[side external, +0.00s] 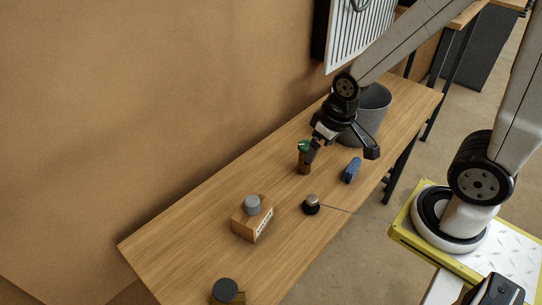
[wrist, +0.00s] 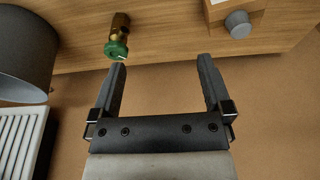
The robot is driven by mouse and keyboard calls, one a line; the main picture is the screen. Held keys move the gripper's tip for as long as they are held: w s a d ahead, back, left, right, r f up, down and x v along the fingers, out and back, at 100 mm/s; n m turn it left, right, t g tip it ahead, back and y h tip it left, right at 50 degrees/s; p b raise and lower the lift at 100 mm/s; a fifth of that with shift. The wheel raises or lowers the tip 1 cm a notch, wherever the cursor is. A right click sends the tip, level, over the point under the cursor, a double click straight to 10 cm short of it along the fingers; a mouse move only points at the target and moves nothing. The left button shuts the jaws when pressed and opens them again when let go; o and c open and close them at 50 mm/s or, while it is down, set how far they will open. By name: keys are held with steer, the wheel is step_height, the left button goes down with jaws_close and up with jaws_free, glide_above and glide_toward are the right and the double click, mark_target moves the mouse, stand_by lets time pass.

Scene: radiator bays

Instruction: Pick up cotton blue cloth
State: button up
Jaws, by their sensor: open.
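The blue cloth (side external: 352,170) is a small, rolled or folded bundle on the wooden bench in the side view, near the bench's right-hand long edge. It does not show in the wrist view. My gripper (side external: 342,153) is open and empty above the bench, just up and to the left of the cloth and apart from it. In the wrist view the two fingers (wrist: 161,64) are spread wide with nothing between them.
A brass valve with a green cap (side external: 304,160) stands close to my gripper's left finger. A grey bin (side external: 375,105) stands behind. A dark knob with a silver top and thin wire (side external: 311,205) and a wooden block (side external: 245,228) sit nearer. A radiator (side external: 350,40) hangs on the wall.

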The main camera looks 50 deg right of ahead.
stand_by(0.3)
steer(key=shift+c, duration=1.2)
steer(key=shift+f, duration=0.1)
steer(key=n+g+h, duration=0.6)
steer(key=n+h, duration=0.3)
steer(key=n, duration=0.3)
glide_toward(348, 175)
steer(key=s, duration=0.6)
steer(key=f+n+t+h, duration=0.1)
steer(key=w+d+f+n+t+h, duration=0.1)
steer(key=n, duration=0.1)
steer(key=f+n+t+h, duration=0.1)
steer(key=n, duration=0.1)
steer(key=shift+w+d+h, duration=0.25)
steer(key=shift+d+h, duration=0.1)
steer(key=shift+h, duration=0.05)
steer(key=shift+w+f+n+t+h, duration=0.15)
steer(key=shift+w+f+n+t, duration=0.1)
steer(key=shift+f+n+t, duration=0.25)
steer(key=shift+w+f+n+t+h, duration=0.15)
steer(key=shift+w+f+n+t, duration=0.15)
steer(key=shift+n+t, duration=0.4)
steer(key=shift+d, duration=0.1)
